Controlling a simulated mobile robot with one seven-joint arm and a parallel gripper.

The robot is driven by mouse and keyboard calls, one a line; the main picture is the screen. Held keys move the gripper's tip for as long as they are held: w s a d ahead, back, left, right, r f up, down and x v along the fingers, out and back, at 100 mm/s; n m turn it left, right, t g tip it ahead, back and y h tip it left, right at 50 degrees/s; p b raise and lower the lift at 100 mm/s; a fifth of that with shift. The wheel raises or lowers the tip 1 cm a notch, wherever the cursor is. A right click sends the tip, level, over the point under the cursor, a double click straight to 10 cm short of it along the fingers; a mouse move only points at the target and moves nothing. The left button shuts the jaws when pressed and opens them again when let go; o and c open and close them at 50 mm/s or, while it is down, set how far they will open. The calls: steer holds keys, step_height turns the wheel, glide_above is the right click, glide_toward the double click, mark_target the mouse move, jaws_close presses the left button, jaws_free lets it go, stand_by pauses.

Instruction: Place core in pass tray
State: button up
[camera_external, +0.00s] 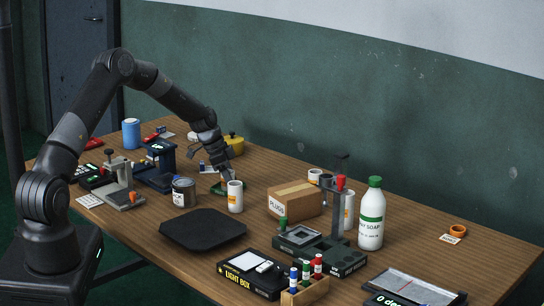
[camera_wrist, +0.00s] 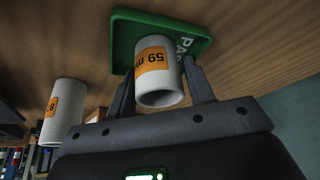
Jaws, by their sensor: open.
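A white core (camera_wrist: 160,72) with an orange label reading "59 m" stands over the green pass tray (camera_wrist: 124,42) in the wrist view, its open end toward the camera. My gripper (camera_wrist: 160,75) is open, with one finger on each side of that core. I cannot tell whether the core's far end touches the tray. In the external view my gripper (camera_external: 226,178) is low over the green tray (camera_external: 216,188), partly hidden behind a white core (camera_external: 235,197). I cannot tell which core this is. Another labelled core (camera_wrist: 62,112) stands to the left in the wrist view.
A grey tin (camera_external: 184,193), a black mat (camera_external: 203,230) and a PLUGS box (camera_external: 297,199) are near the tray. A yellow pot (camera_external: 234,145) is behind it. A soap bottle (camera_external: 371,215) and a press stand (camera_external: 338,215) are to the right.

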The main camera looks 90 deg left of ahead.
steer(key=v, duration=1.2)
steer(key=shift+r, duration=0.15)
steer(key=w+d+r, duration=0.2)
steer(key=d+r, duration=0.4)
steer(key=d, duration=0.5)
steer(key=w+d+r+g+y, duration=0.1)
steer(key=w+d+r, duration=0.1)
steer(key=d+r, duration=0.6)
steer(key=w+d+r, duration=0.2)
steer(key=d+r, duration=0.1)
steer(key=d, duration=1)
steer(key=s+d+r+t, duration=0.1)
steer(key=s+d+r, duration=0.25)
steer(key=d, duration=0.45)
steer(key=s+d+r, duration=0.2)
steer(key=s+d, duration=0.3)
steer(key=d, duration=0.3)
steer(key=s+d+f+t+h, duration=0.1)
steer(key=s+d+f, duration=0.1)
steer(key=s+d, duration=0.7)
steer(key=s, duration=0.3)
steer(key=shift+d, duration=0.15)
